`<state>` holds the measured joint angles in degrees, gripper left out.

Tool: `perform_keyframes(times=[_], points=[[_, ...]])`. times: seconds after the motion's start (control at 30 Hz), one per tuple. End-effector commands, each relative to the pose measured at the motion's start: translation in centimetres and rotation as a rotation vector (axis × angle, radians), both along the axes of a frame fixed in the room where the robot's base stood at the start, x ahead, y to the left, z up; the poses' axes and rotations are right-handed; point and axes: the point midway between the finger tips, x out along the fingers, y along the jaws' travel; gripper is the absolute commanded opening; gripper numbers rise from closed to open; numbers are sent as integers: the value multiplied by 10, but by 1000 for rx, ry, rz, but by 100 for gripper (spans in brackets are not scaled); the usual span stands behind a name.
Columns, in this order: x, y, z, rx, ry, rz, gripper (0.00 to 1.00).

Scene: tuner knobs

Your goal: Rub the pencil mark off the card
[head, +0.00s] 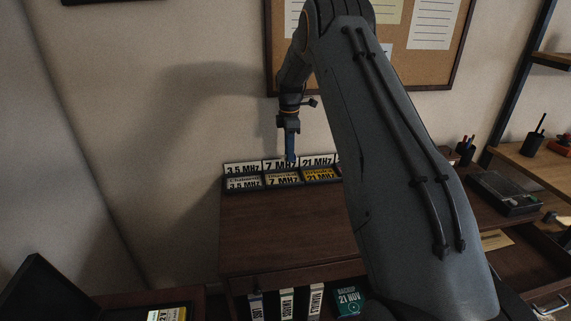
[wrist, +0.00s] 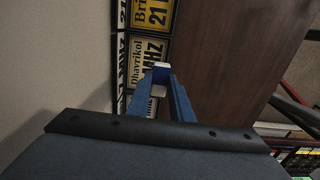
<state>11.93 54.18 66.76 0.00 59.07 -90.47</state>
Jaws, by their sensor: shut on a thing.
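My gripper (head: 291,158) points down over the card rack (head: 300,185) on the wooden desk. Its blue fingers are shut on a small white block (wrist: 161,67), which looks like an eraser. The fingertips are at the middle 7 MHz card (head: 282,180), marked Dhavrikol in the wrist view (wrist: 149,65). I cannot tell whether the block touches the card. A grey 3.5 MHz card (head: 244,183) is on the left and a yellow 21 MHz card (head: 320,175) on the right. No pencil mark can be made out; the fingers hide part of the middle card.
The desk top (head: 275,225) in front of the rack is clear. The wall and a cork board (head: 425,60) stand behind. A dark box (head: 503,192) is at the right, above an open drawer. Books and a teal box (head: 348,300) sit below. My arm hides the rack's right end.

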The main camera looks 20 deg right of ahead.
Motion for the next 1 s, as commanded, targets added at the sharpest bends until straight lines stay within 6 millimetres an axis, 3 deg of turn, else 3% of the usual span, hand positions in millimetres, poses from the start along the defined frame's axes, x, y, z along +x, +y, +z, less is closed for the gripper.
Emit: perform_keyframes(times=[0.3, 0.73, 1.0], points=[[11, -2, -41, 0, 0, -3, 2], [14, -1, -59, 0, 1, -1, 2], [14, 0, -83, 0, 2, 0, 2]])
